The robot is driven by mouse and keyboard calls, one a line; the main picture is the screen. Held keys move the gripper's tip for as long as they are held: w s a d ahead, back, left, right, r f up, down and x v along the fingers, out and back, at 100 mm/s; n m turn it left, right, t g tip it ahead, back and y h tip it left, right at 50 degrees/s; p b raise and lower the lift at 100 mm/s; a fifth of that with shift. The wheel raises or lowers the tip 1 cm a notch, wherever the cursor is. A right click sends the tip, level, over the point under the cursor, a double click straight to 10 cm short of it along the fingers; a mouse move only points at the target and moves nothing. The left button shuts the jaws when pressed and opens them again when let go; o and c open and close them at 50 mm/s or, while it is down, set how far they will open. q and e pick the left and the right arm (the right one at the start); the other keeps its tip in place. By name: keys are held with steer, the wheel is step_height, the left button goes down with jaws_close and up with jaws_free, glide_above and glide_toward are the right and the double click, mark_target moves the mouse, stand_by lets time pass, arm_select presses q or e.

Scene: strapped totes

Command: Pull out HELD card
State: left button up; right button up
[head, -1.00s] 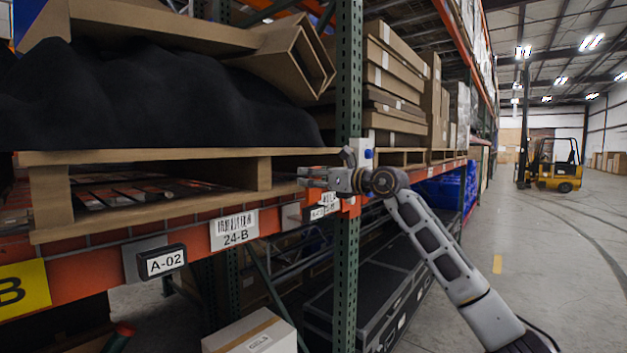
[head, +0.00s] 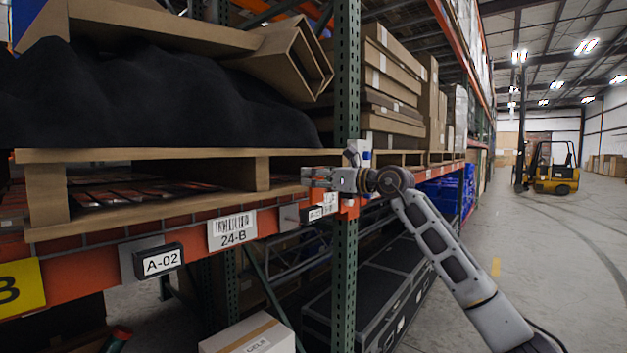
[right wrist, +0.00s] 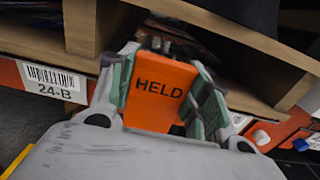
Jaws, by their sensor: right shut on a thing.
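The orange HELD card (right wrist: 158,92) stands between the fingers of my right gripper (right wrist: 165,66) in the right wrist view, its black lettering facing the camera. The fingers are shut on its two sides. The card's upper end is in front of the pallet opening; whether it still touches anything there is unclear. In the head view my right gripper (head: 307,177) is at the pallet's right front corner, just above the orange beam. The card cannot be made out in that view. My left gripper does not show.
The wooden pallet (head: 150,155) carries a black-wrapped load (head: 150,100). The orange beam (head: 190,235) holds the 24-B label (head: 232,230) and A-02 sign (head: 162,262). A green rack post (head: 345,270) stands behind my right arm. The aisle at right is open, with a forklift (head: 553,168) far off.

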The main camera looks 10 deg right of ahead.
steer(key=b+v, duration=0.4)
steer(key=v, duration=0.4)
stand_by(1.3)
steer(key=shift+s, duration=0.15)
